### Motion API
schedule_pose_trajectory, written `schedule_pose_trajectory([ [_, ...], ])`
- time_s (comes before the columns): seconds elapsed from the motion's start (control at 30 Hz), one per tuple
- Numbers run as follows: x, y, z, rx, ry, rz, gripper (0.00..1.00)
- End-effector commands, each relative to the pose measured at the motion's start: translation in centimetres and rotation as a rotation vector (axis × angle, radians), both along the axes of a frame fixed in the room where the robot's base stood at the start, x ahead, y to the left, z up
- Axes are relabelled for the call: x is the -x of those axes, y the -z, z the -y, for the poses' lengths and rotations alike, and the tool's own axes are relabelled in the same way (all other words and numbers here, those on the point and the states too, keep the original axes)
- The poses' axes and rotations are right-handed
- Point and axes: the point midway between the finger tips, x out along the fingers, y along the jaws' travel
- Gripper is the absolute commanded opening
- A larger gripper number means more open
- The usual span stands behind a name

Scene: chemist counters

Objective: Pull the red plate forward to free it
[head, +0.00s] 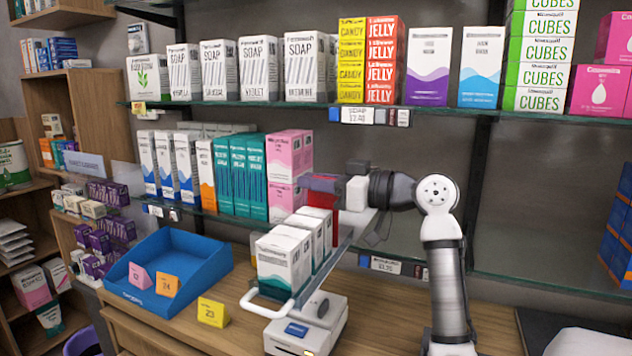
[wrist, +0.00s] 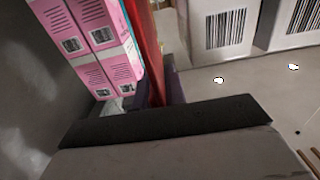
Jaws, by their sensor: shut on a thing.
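The red plate (wrist: 146,50) stands upright in the wrist view, between pink boxes (wrist: 95,40) on the left and white barcoded boxes (wrist: 222,22) on the right. In the head view, a red part of it (head: 325,214) shows behind the white boxes (head: 285,255), partly covered by my gripper (head: 318,184). My gripper reaches in from the right at the shelf. In the wrist view, its purple fingertips (wrist: 160,95) are shut at the plate's near edge. The fingers' exact contact is partly hidden by the dark gripper body.
A tray with a white front handle (head: 267,308) holds the white boxes and juts out over the counter. Pink (head: 285,170) and teal boxes stand close left.

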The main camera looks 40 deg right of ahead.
Motion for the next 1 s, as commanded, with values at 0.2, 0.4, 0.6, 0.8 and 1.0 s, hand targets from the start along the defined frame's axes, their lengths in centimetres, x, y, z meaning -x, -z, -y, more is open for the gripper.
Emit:
schedule_pose_trajectory([
  [0.2, 1.0, 0.3, -2.7, 0.005, -0.005, 0.002, 0.0],
  [0.4, 1.4, 0.0, -3.5, 0.001, -0.001, 0.001, 0.0],
  [0.6, 1.4, 0.0, -3.5, 0.0, 0.0, 0.001, 0.14],
  [0.8, 1.4, 0.0, -3.4, -0.001, 0.0, 0.0, 0.35],
  [1.0, 1.4, 0.0, -3.4, -0.001, 0.0, 0.0, 0.35],
])
